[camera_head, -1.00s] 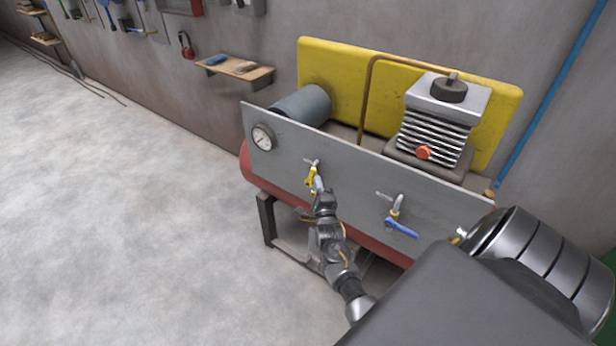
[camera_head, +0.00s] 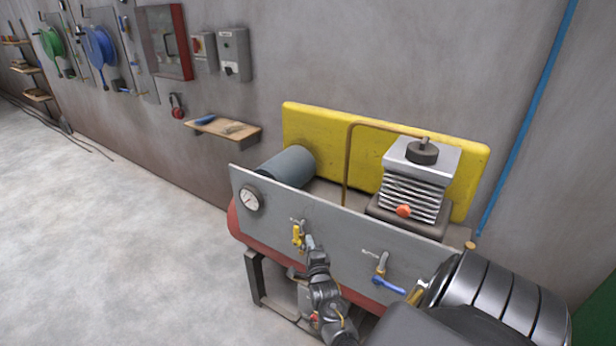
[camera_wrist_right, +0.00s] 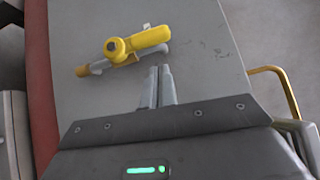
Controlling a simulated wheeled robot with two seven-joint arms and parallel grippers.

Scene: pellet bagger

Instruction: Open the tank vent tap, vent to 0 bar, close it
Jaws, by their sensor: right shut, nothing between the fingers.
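A yellow-handled tap (camera_head: 297,236) sits on the grey front panel (camera_head: 335,232) of the compressor. In the right wrist view the yellow handle (camera_wrist_right: 140,41) lies at a small angle to its grey body. My right gripper (camera_head: 311,242) is shut and empty just right of the yellow tap. In the wrist view its fingertips (camera_wrist_right: 160,72) are together beside the handle, apparently not gripping it. A round white gauge (camera_head: 250,198) is at the panel's left end; its reading is too small to tell. A blue-handled tap (camera_head: 387,285) is further right. My left gripper is not in view.
Below the panel is the red tank (camera_head: 238,225) on dark legs. Behind are a finned pump (camera_head: 412,190), a copper pipe (camera_head: 347,165) and a yellow guard (camera_head: 325,128). A wall shelf (camera_head: 225,130) stands to the left. The floor at left is clear.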

